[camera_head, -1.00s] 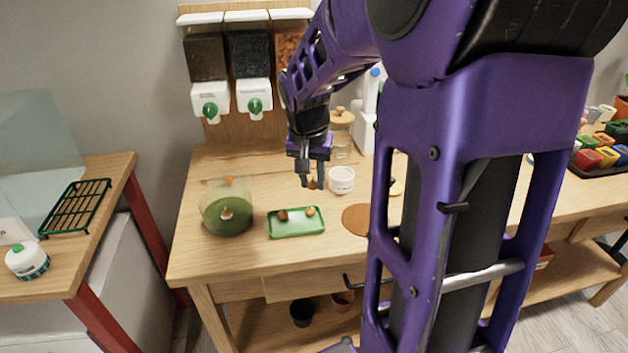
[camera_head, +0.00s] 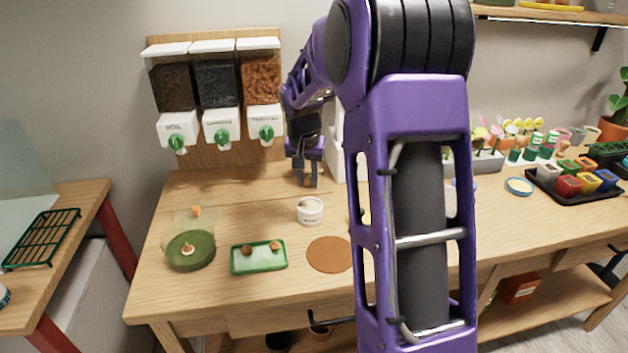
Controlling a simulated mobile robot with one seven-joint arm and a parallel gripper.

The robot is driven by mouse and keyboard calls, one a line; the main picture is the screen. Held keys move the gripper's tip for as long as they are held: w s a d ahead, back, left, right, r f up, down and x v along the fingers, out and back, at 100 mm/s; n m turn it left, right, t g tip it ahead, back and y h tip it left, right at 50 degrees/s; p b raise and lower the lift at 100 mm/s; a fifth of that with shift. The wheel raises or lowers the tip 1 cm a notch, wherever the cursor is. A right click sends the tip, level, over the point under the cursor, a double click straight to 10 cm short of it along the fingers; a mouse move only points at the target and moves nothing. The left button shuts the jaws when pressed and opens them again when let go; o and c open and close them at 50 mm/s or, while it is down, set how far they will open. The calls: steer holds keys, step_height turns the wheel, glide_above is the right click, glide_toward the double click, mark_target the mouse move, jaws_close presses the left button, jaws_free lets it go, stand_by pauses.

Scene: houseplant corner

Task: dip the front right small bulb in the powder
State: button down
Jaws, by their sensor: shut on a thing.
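My gripper (camera_head: 306,184) is shut on a small brown bulb (camera_head: 308,182), held low over the back of the wooden table. A white cup with lettering (camera_head: 310,211), likely the powder pot, stands just in front of it. The bulb is apart from the cup, behind it; the cup's contents are too small to make out. Two other bulbs, a left one (camera_head: 247,251) and a right one (camera_head: 274,246), sit on the green tray (camera_head: 258,268).
A brown round mat (camera_head: 330,254) lies right of the tray. Three dispensers (camera_head: 220,95) hang behind.

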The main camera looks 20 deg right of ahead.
mark_target(310, 207)
steer(key=shift+w+d+f, duration=0.15)
steer(key=shift+w+d, duration=0.15)
steer(key=shift+d, duration=0.05)
steer(key=shift+f+b, duration=2.1)
steer(key=shift+f, duration=0.8)
steer(key=shift+f+b, duration=0.45)
steer(key=shift+f, duration=0.2)
steer(key=shift+r, duration=0.15)
steer(key=shift+r+p, duration=2.55)
steer(key=shift+r, duration=0.9)
